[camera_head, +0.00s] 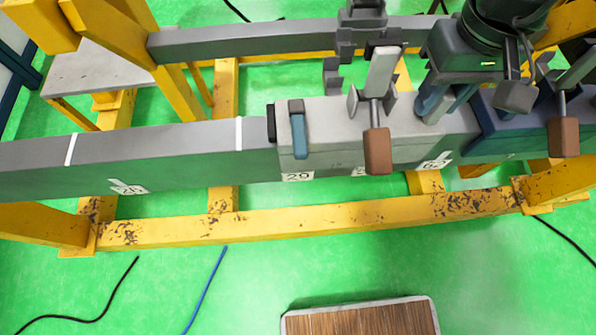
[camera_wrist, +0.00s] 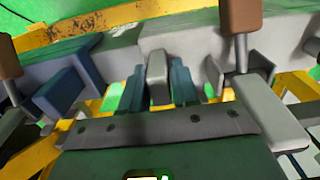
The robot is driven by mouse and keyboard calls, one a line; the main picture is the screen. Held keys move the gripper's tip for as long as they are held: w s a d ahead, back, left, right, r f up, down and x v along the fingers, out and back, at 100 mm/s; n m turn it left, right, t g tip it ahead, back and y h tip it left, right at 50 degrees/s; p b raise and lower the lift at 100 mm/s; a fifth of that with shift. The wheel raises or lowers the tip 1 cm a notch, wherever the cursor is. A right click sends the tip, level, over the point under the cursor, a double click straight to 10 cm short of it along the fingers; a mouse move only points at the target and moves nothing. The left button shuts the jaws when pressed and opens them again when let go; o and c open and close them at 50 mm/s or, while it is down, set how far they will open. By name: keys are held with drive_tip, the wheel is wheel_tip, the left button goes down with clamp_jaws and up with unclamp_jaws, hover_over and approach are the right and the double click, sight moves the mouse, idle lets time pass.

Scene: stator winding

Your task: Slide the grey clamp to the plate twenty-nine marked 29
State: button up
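My gripper (camera_head: 441,102) reaches down over the right part of the long grey beam, above a white plate (camera_head: 436,162) whose number is hard to read. In the wrist view my gripper (camera_wrist: 158,88) has one teal finger on each side of a narrow grey clamp (camera_wrist: 157,72). The fingers flank it closely; whether both touch it is unclear. In the head view this clamp is mostly hidden by my fingers. The white plate twenty-nine (camera_head: 298,176) is on the beam's front face, left of my gripper. A blue clamp with a grey top (camera_head: 299,133) sits just above it.
A toggle lever with a brown grip (camera_head: 378,151) stands between the blue clamp and my gripper. Another brown-gripped lever (camera_head: 563,137) is to the right. Another white plate (camera_head: 128,187) is far left. The yellow frame (camera_head: 330,218) runs along the front. The beam's left part is clear.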

sight(359, 120)
drive_tip(key=shift+a+f+b, duration=0.1)
drive_tip(key=shift+a+b, duration=0.5)
drive_tip(key=shift+a, duration=0.85)
drive_tip(key=shift+a+b, duration=1.1)
drive_tip(key=shift+a, duration=2.3)
drive_tip(key=shift+a+b, duration=0.45)
drive_tip(key=shift+a, duration=0.1)
drive_tip(key=shift+d+b, duration=0.2)
drive_tip(key=shift+b, duration=0.4)
drive_tip(key=shift+o, duration=1.4)
